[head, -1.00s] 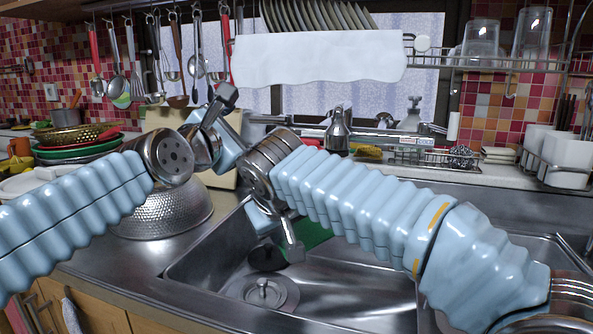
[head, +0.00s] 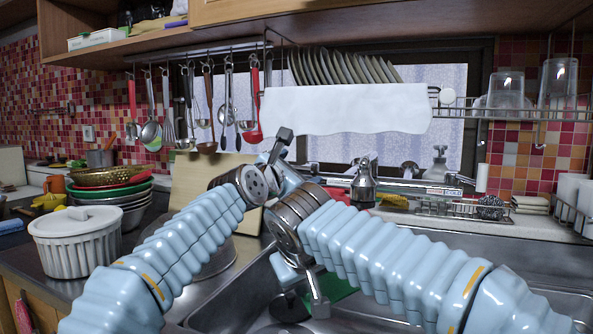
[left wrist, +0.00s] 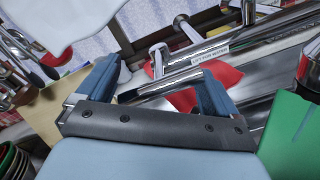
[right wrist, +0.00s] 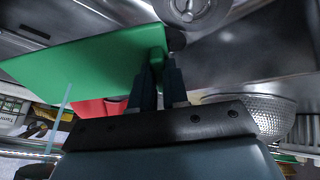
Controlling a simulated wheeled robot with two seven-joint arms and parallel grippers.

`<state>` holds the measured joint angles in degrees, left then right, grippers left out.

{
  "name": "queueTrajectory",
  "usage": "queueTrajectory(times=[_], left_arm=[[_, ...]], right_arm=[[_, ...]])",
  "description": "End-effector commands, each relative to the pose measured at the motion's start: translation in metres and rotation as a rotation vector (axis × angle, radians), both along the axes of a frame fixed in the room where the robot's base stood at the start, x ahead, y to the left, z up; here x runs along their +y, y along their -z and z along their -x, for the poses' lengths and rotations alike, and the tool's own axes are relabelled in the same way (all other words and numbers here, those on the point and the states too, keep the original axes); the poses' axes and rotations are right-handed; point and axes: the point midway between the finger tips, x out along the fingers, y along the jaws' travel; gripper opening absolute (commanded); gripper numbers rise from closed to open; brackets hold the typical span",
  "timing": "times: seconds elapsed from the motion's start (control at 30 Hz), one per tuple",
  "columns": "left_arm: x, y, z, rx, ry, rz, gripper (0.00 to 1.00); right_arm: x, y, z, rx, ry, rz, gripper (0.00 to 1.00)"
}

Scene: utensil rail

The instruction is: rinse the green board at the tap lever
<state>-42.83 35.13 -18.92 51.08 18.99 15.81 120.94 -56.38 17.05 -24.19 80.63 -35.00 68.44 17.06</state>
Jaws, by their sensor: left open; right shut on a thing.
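The green board (head: 338,287) is low over the sink, mostly hidden behind my right arm. My right gripper (head: 318,298) is shut on it; the right wrist view shows the fingers (right wrist: 160,82) pinching the edge of the board (right wrist: 90,68). A chrome tap bar with the label "LIFT FOR WATER" (left wrist: 212,48) crosses the left wrist view ahead of my left gripper (left wrist: 160,85). That gripper is open and empty, its fingers apart. In the head view my left gripper (head: 277,145) is left of the chrome tap body (head: 364,185).
A white lidded pot (head: 78,243) and a stack of bowls and colanders (head: 110,190) stand at the left. Utensils hang from a rail (head: 200,52) above. A white cloth (head: 345,110) hangs below the plate rack. A metal colander (right wrist: 265,112) is beside the sink.

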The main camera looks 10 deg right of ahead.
Motion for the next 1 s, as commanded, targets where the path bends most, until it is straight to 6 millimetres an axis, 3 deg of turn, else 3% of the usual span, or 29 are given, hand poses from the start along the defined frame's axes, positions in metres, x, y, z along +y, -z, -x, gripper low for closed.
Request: queueTrajectory(times=[0.27,0.73,1.0], left_arm=[[-0.001,0.0,-0.001,0.0,0.0,0.0,0.94],[-0.001,0.0,0.0,0.001,0.001,0.003,0.23],[-0.002,0.01,0.0,0.007,0.004,0.009,0.21]], right_arm=[[0.0,0.0,0.0,-0.001,0.0,0.0,0.0],[0.0,0.0,0.0,-0.001,0.0,0.0,0.0],[0.0,0.0,0.0,-0.001,0.0,0.0,0.0]])
